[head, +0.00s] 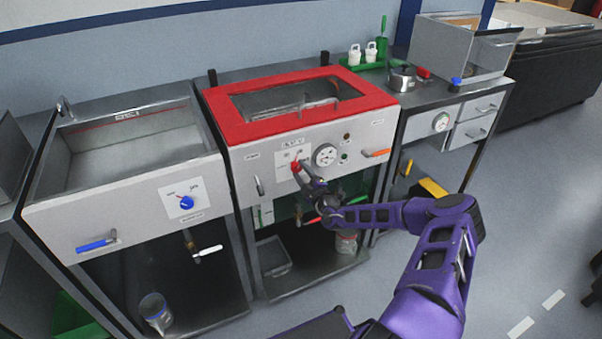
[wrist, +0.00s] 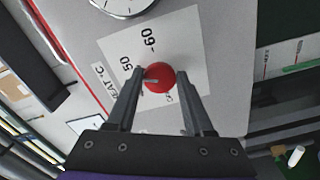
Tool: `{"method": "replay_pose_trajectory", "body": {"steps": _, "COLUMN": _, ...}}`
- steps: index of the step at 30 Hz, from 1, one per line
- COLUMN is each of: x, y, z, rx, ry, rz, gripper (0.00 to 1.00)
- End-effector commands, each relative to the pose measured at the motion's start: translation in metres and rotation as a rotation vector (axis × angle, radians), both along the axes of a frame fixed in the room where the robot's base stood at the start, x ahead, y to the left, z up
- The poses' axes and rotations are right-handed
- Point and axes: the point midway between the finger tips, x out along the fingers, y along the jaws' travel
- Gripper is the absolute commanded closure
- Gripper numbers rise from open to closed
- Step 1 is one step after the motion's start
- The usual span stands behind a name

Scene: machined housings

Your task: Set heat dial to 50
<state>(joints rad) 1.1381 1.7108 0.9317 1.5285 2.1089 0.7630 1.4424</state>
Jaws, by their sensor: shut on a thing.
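The heat dial is a red round knob (wrist: 160,78) on a white plate (wrist: 190,38) marked "HEAT °C". In the wrist view the numbers 50 and 60 can be read beside it; a lower mark is partly hidden by a finger. A short pale mark shows on the knob's left side, roughly facing the 50 side; its exact reading is unclear. My gripper (wrist: 161,74) has one finger on each side of the knob and is shut on it. In the head view my gripper (head: 302,174) reaches the red knob (head: 295,166) on the middle unit's front panel.
A round gauge (head: 325,155) and an orange handle (head: 376,153) sit right of the dial. A grey lever (head: 259,187) is to its left. The red-framed lid (head: 228,121) is above. A blue dial (head: 186,202) is on the left unit. Open floor lies at the right.

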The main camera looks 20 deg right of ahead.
Motion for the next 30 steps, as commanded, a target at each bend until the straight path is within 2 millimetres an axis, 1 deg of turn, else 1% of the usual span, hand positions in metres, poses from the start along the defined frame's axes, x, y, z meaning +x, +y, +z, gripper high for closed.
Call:
{"method": "replay_pose_trajectory", "body": {"steps": 3, "x": -0.0004, "y": 0.0010, "z": -0.0013, "rx": 0.055, "ry": 0.003, "rz": 0.002, "gripper": 1.00}}
{"method": "replay_pose_trajectory", "body": {"steps": 9, "x": -0.0005, "y": 0.0015, "z": -0.0018, "rx": 0.107, "ry": 0.006, "rz": 0.002, "gripper": 1.00}}
{"method": "replay_pose_trajectory", "body": {"steps": 24, "x": -0.0005, "y": 0.0017, "z": -0.0017, "rx": 0.124, "ry": 0.007, "rz": 0.002, "gripper": 1.00}}
{"method": "replay_pose_trajectory", "body": {"steps": 25, "x": -0.0005, "y": 0.0016, "z": -0.0017, "rx": 0.123, "ry": 0.007, "rz": 0.002, "gripper": 0.44}}
{"method": "replay_pose_trajectory", "body": {"steps": 29, "x": -0.0002, "y": 0.0013, "z": -0.0014, "rx": 0.123, "ry": 0.006, "rz": 0.002, "gripper": 0.21}}
{"method": "replay_pose_trajectory", "body": {"steps": 30, "x": -0.0002, "y": 0.0012, "z": -0.0013, "rx": 0.123, "ry": 0.006, "rz": 0.002, "gripper": 0.20}}
